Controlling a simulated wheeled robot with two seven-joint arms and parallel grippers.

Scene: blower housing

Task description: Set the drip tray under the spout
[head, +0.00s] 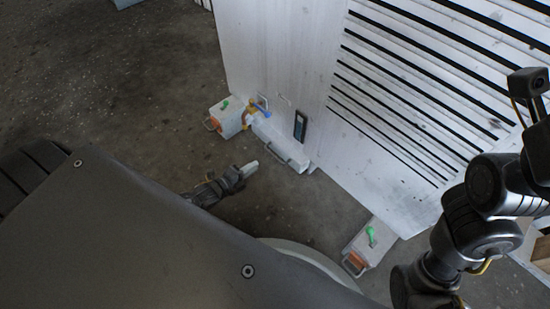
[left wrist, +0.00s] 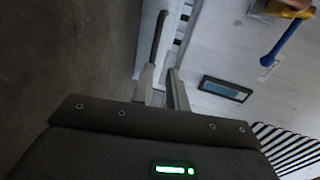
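A long white tray (head: 284,145) with a dark bar handle (head: 277,153) lies on the floor against the housing, below and to the right of a brass spout (head: 248,114) with a blue lever (head: 263,109). In the left wrist view the dark handle (left wrist: 160,36) is along the tray's side (left wrist: 176,40), and the blue lever (left wrist: 286,42) is at upper right. My left gripper (head: 251,167) is low, just in front of the tray. In the left wrist view its fingers (left wrist: 161,82) are apart, with the handle's near end close to the tips. Contact cannot be told.
The white housing (head: 275,45) with black louvres fills the upper right. White feet with green levers stand at its left corner (head: 226,118) and near corner (head: 365,250). A dark panel (head: 300,126) is above the tray. Concrete floor (head: 130,110) is clear to the left.

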